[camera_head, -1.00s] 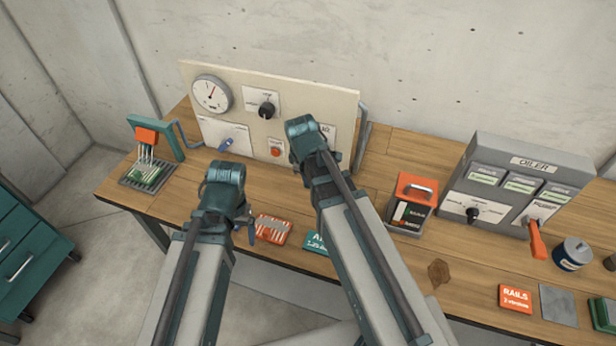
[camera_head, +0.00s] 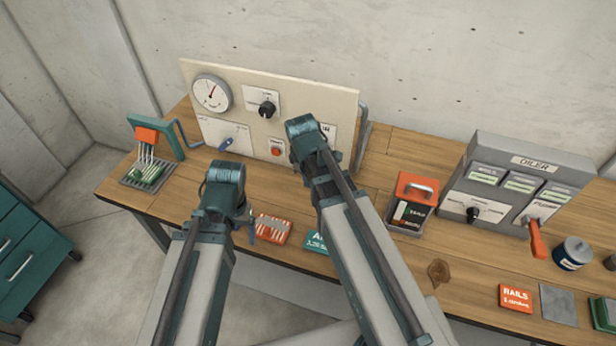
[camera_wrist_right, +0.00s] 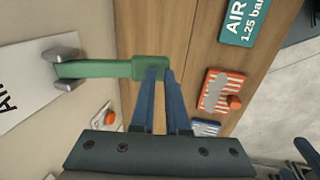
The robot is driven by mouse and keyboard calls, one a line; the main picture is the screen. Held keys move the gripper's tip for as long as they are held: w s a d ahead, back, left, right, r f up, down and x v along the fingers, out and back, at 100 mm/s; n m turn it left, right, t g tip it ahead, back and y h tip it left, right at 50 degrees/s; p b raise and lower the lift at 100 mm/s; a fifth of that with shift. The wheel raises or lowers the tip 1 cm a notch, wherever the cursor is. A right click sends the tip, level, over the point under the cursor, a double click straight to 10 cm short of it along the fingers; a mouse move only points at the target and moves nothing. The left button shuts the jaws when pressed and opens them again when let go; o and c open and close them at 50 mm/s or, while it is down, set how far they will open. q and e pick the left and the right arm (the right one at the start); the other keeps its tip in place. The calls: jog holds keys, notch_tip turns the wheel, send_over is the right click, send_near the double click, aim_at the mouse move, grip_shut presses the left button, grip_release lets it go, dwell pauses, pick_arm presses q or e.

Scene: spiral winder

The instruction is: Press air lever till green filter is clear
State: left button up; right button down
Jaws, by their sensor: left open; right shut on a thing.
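A green lever (camera_wrist_right: 100,69) juts from the panel beside a sign partly reading AIR, in the right wrist view. My right gripper (camera_wrist_right: 159,76) is shut on its end block. In the head view my right arm hides the lever and this gripper. A green filter-like piece (camera_head: 148,174) lies on a dark grate at the bench's left end, under an orange block (camera_head: 147,136) with whitish streaks between them. My left gripper (camera_head: 251,229) is open and empty, next to a red-and-white striped card, well away from the filter.
The upright panel (camera_head: 300,93) carries a round gauge (camera_head: 211,93), a black knob (camera_head: 267,109), a blue lever (camera_head: 226,144) and an orange button (camera_head: 277,151). A RAILS card (camera_head: 515,298) lies near the front edge.

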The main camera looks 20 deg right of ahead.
jog(key=shift+s, duration=0.1)
dwell(0.8)
jog(key=shift+r+p, duration=0.45)
jog(key=shift+p, duration=0.35)
jog(key=s+a+p+v, duration=0.1)
jog(key=s+p+v, duration=0.1)
jog(key=p+v, duration=1)
jog(key=shift+a+r, duration=0.2)
jog(key=shift+a, duration=0.05)
jog(key=shift+s+f, duration=0.1)
jog(key=shift+f, duration=0.05)
jog(key=s+a+f+m+g+b, duration=0.1)
jog(key=s+a+f+m+b, duration=0.2)
jog(key=f+b, duration=0.3)
jog(key=s+a+f+m+g+b, duration=0.1)
jog(key=s+a+f+m+b, duration=0.3)
jog(key=f+b, duration=0.3)
jog(key=shift+s, duration=0.85)
jog(key=shift+f, duration=0.1)
